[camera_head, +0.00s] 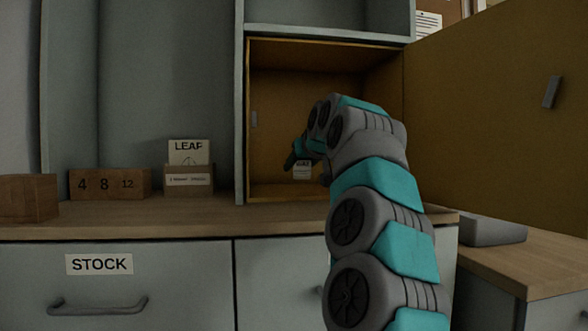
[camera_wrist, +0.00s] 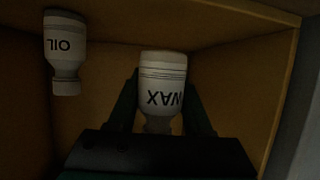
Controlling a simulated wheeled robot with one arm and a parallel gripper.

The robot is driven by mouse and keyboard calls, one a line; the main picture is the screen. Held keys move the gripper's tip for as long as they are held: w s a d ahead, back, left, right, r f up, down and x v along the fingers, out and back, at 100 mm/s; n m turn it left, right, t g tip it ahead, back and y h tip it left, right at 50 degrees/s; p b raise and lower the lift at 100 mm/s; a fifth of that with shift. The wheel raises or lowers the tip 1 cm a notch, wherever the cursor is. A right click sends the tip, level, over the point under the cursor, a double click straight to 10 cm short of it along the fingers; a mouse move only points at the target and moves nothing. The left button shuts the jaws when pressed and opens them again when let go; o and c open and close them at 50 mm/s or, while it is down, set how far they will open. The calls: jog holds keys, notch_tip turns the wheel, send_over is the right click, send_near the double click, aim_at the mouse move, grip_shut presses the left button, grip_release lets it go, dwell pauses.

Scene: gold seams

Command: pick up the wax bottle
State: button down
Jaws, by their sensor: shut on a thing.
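The wax bottle (camera_wrist: 162,68) is white with a dark "WAX" label, upside down in the wrist view. My gripper (camera_wrist: 160,97) has one finger on each side of it and is shut on it. In the head view, my gripper (camera_head: 293,158) is inside the open cupboard (camera_head: 257,85), and a small white labelled part, probably the wax bottle (camera_head: 302,174), shows beside it. I cannot tell whether the bottle touches the cupboard floor. A white oil bottle (camera_wrist: 65,55) stands apart, to the left in the wrist view. My arm hides much of the cupboard's right side.
The cupboard's door (camera_head: 490,120) is swung open to the right. On the counter (camera_head: 200,216) to the left are a numbered wooden block (camera_head: 110,184), a card box (camera_head: 188,180) and another wooden block (camera_head: 28,197). A grey object (camera_head: 490,231) lies on the right-hand worktop.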

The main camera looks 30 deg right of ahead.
jog(key=s, duration=0.3)
jog(key=s+r, duration=0.1)
jog(key=s, duration=0.6)
jog(key=shift+s+d+r, duration=0.15)
jog(key=shift+s+d, duration=0.05)
jog(key=shift+s, duration=0.4)
